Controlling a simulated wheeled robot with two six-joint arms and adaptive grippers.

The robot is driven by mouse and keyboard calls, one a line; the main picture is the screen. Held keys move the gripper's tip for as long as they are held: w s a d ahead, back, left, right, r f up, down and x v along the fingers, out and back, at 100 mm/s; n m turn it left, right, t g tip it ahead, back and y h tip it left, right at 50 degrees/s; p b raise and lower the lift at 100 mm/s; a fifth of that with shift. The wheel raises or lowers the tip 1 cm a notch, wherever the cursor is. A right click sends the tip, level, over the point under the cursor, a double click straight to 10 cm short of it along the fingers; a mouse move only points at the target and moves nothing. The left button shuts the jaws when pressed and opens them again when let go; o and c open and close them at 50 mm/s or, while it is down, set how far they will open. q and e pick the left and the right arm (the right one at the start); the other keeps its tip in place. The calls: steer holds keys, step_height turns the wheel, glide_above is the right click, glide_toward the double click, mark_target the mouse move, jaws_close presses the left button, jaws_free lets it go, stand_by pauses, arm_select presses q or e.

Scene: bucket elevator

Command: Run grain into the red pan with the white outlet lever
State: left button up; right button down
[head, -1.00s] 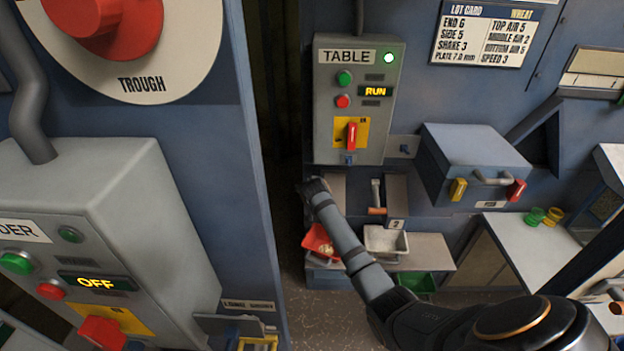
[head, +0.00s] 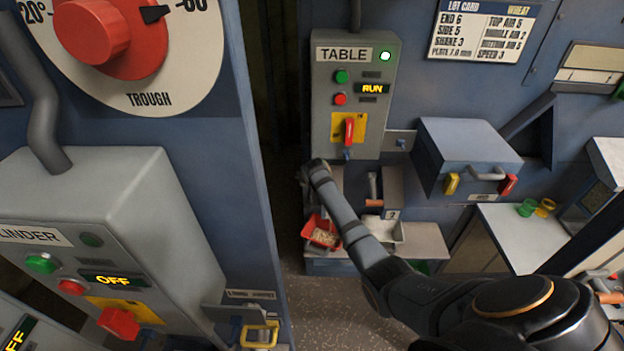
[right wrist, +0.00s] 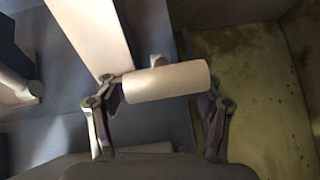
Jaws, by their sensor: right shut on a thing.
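The red pan (head: 318,233) sits low under the table outlets in the head view, with pale grain (head: 326,238) in it. My right arm reaches in from the lower right, and my right gripper (head: 312,170) is at the outlets above the pan, small and dark there. In the right wrist view, the white cylindrical grip of the outlet lever (right wrist: 167,82) lies between the fingers of my right gripper (right wrist: 160,100), which is shut on it. The outlet opening is hidden behind my arm. My left gripper is not in view.
A white pan (head: 412,230) stands right of the red pan, partly behind my arm. An orange-handled lever (head: 374,201) hangs above it. The table panel (head: 330,105) reads RUN. A cabinet with the cylinder panel (head: 180,215), reading OFF, bounds the left side.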

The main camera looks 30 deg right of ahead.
steer(key=shift+w+a+r, duration=0.1)
steer(key=shift+w+r, duration=0.1)
steer(key=shift+r, duration=0.2)
stand_by(0.4)
steer(key=c, duration=0.7)
jaws_free()
steer(key=o, duration=0.6)
steer(key=shift+w+a+f, duration=0.1)
steer(key=shift+a+f, duration=0.15)
steer(key=shift+d, duration=0.1)
steer(key=shift+s, duration=0.25)
steer(key=v, duration=1.2)
steer(key=shift+d, duration=0.1)
